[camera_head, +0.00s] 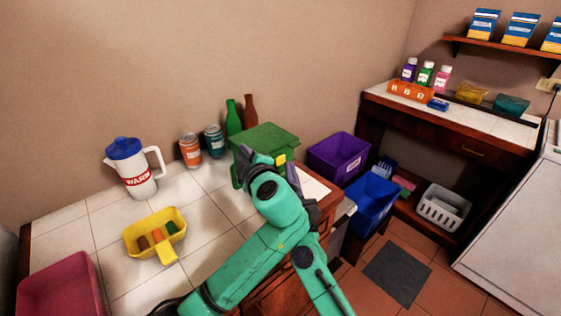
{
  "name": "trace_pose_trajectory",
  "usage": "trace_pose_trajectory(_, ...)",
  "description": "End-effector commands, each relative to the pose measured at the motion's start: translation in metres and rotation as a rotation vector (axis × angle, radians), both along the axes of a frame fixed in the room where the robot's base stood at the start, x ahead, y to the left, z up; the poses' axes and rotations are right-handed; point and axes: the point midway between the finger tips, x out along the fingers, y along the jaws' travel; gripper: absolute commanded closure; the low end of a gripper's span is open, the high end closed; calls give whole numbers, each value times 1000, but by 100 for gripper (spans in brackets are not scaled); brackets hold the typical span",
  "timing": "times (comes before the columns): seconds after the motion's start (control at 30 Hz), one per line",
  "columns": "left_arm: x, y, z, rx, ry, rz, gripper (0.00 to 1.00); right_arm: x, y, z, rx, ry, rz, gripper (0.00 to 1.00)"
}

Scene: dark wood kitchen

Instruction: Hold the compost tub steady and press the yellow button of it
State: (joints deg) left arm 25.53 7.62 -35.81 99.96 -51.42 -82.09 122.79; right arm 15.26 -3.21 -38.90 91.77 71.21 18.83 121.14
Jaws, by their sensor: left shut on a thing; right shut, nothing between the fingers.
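The green compost tub (270,137) stands upright at the far right part of the tiled counter, its lid closed. Its small yellow button (281,159) shows on the near side. My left gripper (245,154) is shut on the tub at its near left side; the exact place of the grip is partly hidden by the gripper itself. My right gripper (292,171) is shut and empty, close to the right of and just below the button. I cannot tell whether it touches the tub. My arms hide much of the tub's front.
Green (233,117) and brown bottles stand behind the tub; two cans (190,150) and a white jug (132,167) stand left of it. A yellow basket (143,226) is on the near counter. Purple (338,155) and blue bins are to the right, beyond the counter edge.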

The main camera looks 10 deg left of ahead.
Motion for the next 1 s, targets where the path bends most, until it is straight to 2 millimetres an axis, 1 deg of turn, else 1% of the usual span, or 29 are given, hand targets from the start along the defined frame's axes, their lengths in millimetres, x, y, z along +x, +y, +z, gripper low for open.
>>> trace_pose_trajectory(0.03, 0, -2, -14, -6, 34, -4, 100, 0, 0, -1, 0, 0, 0, 100)
trace_pose_trajectory(0.37, 0, -2, -14, -6, 34, -4, 100, 1, 1, -2, 0, 0, 1, 100)
trace_pose_trajectory(0.67, 0, -2, -14, -6, 34, -4, 100, 11, 7, -5, -1, -1, 1, 100)
trace_pose_trajectory(1.0, 0, -2, -14, -7, 34, -3, 100, 11, 7, -5, 0, 0, 0, 100)
